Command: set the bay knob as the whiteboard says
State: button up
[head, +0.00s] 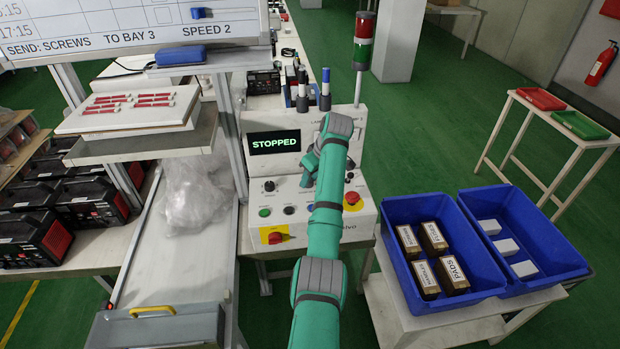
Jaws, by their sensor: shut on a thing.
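The whiteboard (130,27) at the top left reads "SEND: SCREWS TO BAY 3" and "SPEED 2". The control panel (251,215) stands in the middle; its screen (274,142) reads "STOPPED". A black knob (269,186) shows at the panel's left, clear of my arm. My gripper (308,178) is at the middle of the panel face, partly hidden by my green arm. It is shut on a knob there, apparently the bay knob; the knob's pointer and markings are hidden.
Below are a green button (264,212) and red switches on yellow plates (275,237), (352,198). A signal lamp (363,40) and markers (302,90) stand on top. Blue bins (394,207), (578,262) with boxes are to the right. A conveyor (150,262) runs at left.

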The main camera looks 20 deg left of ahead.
jog(key=o, duration=1)
jog(key=shift+o, duration=0.2)
jog(key=v, duration=1.1)
jog(key=shift+d+f, duration=0.1)
jog(key=shift+f, duration=0.05)
